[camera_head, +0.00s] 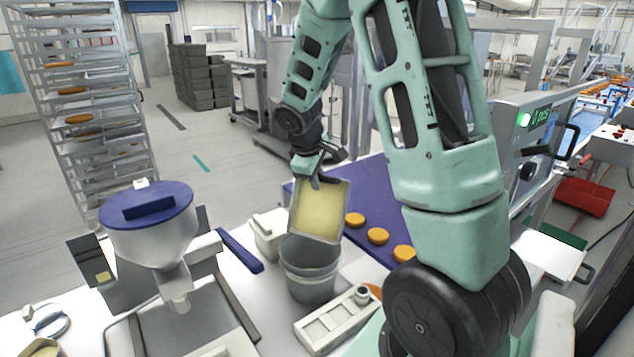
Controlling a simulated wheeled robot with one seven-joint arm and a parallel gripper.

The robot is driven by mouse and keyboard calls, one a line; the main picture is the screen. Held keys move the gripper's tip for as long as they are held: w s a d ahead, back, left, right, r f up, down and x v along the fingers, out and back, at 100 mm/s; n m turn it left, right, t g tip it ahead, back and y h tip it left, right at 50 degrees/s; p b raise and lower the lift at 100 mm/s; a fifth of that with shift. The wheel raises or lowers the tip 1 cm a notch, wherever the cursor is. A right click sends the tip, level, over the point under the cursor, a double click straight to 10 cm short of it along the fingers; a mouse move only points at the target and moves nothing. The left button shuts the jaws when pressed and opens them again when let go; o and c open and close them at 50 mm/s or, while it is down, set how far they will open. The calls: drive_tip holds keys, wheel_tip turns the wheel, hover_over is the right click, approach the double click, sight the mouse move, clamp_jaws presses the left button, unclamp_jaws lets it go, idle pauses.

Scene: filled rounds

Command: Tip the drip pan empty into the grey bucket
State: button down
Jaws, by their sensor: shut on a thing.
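The drip pan (319,210) is a shallow rectangular tray with a pale rim and a yellowish inner face. It is tilted steeply, with its inside turned toward the camera and its lower edge over the mouth of the grey bucket (309,286). My gripper (318,178) is shut on the pan's upper edge. The grey bucket stands upright on the white table. The pan hides part of its far rim. I cannot tell whether the yellow in the pan is liquid or residue, and the bucket's bottom is not visible.
A blue belt (376,202) with several orange rounds (377,236) runs right of the bucket. A white container (266,236) stands close behind it on the left. A pale compartment tray (336,322) lies in front. A blue-lidded hopper (150,222) stands left.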

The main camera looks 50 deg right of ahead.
drive_tip(key=shift+s+a+h+b, duration=0.2)
drive_tip(key=shift+a+h+b, duration=0.55)
drive_tip(key=shift+b, duration=1.8)
drive_tip(key=shift+a+r+y, duration=0.1)
drive_tip(key=shift+a+y, duration=0.05)
drive_tip(key=shift+y, duration=0.1)
